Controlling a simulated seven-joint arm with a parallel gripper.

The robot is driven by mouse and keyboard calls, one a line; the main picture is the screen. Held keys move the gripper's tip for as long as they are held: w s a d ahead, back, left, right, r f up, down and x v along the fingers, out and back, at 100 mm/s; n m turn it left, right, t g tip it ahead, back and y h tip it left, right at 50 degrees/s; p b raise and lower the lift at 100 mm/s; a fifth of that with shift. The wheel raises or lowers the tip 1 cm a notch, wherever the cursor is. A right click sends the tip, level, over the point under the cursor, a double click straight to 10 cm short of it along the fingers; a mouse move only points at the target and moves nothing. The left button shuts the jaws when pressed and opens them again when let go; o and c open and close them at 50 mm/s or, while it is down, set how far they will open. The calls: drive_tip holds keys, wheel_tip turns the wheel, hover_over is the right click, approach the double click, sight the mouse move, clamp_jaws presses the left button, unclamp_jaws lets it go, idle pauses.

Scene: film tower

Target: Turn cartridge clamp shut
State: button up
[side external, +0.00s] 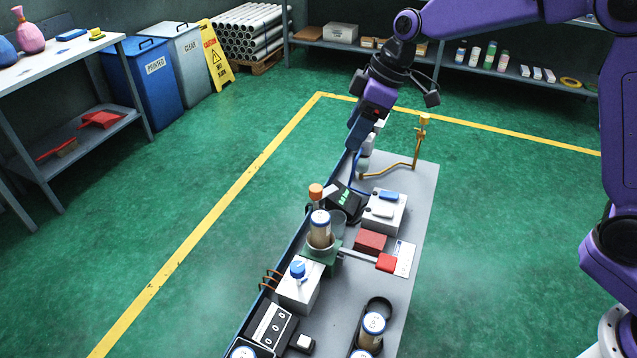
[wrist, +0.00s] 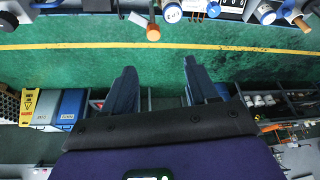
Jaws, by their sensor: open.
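The cartridge clamp (side external: 334,260) is a green block on the narrow grey bench in the side external view. A tan cartridge with a white top (side external: 320,228) stands upright in it. A grey lever reaches right from the clamp and ends in a red handle (side external: 386,263). My gripper (side external: 357,140) is above the far part of the bench, well apart from the clamp. In the wrist view its two dark fingers (wrist: 159,85) are wide apart with nothing between them. I cannot make out the clamp lever in the wrist view.
An orange-topped post (side external: 316,191), a white box with a blue knob (side external: 298,285) and a red block (side external: 370,242) crowd the clamp. A yellow-topped bent pipe (side external: 416,150) stands at the bench's far end. Open green floor (side external: 200,190) surrounds the bench.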

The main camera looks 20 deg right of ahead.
drive_tip(key=w, duration=0.2)
approach(316, 188)
drive_tip(key=x, duration=0.8)
drive_tip(key=shift+a+f, duration=0.1)
drive_tip(key=shift+f, duration=0.2)
drive_tip(key=c, duration=1)
